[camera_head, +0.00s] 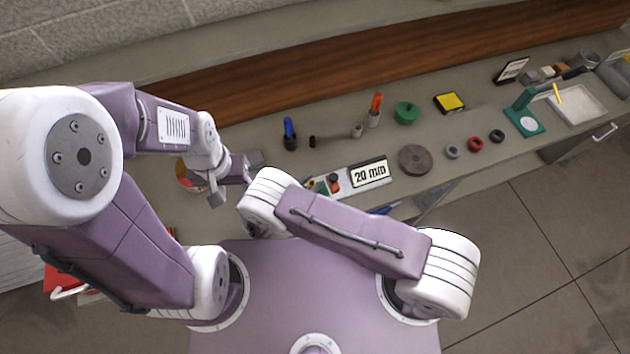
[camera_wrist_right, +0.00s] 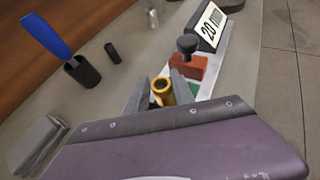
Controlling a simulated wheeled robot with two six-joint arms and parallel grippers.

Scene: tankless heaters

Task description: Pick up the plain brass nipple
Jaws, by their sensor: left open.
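The brass nipple (camera_wrist_right: 162,90) shows in the right wrist view as a short yellow tube with its open end facing up. The fingers of my right gripper (camera_wrist_right: 160,94) stand on either side of it, very close. I cannot tell whether they press on it. My left gripper (camera_head: 231,186) is open at the left of the bench, beside the right arm's white joint.
A red block with a black knob (camera_wrist_right: 188,62) stands just beyond the nipple, by the 20 mm sign (camera_head: 369,173). A black cup with a blue tool (camera_head: 290,134) stands behind.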

